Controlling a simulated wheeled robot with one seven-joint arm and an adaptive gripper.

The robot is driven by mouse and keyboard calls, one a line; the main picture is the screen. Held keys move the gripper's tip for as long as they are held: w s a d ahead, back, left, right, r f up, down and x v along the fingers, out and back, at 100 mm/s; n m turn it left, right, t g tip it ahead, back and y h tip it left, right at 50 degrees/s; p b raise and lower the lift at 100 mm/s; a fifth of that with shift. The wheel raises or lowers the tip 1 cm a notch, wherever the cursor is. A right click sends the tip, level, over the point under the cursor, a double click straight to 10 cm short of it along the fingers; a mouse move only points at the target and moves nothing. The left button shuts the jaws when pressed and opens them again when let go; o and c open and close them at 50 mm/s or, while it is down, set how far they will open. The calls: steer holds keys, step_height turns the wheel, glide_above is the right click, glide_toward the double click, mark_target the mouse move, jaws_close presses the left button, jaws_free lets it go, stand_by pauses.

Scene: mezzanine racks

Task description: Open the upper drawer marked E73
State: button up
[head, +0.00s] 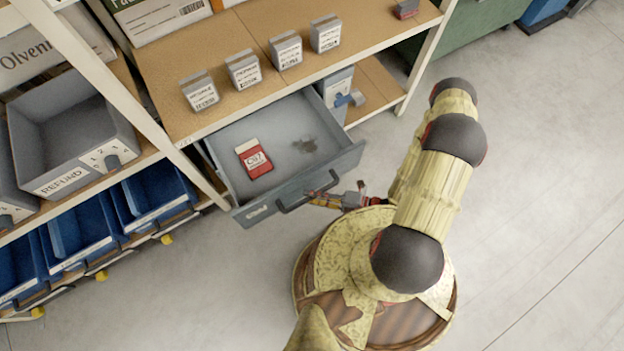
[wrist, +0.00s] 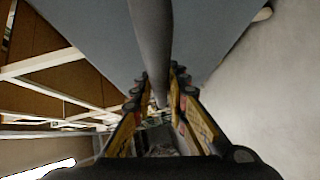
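The grey drawer (head: 222,150) stands pulled out from under the wooden shelf in the head view, its inside showing. A label on its front is too small to read surely. A dark bar handle (head: 308,192) runs along the front; in the wrist view the handle (wrist: 152,40) passes between the fingers. My gripper (head: 328,199) is at the handle's right part. In the wrist view its fingers (wrist: 162,85) lie close on both sides of the bar and appear closed on it. A red and white box (head: 255,160) lies in the drawer.
Several small grey labelled boxes (head: 243,71) stand on the shelf above. Grey bins (head: 72,130) and blue bins (head: 85,230) fill the rack at the left. A grey container (head: 338,90) stands right of the drawer. The floor (head: 540,190) at the right is clear.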

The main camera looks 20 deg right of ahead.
steer(key=o, duration=0.4)
steer(key=shift+o, duration=0.2)
steer(key=v, duration=1.2)
stand_by(0.7)
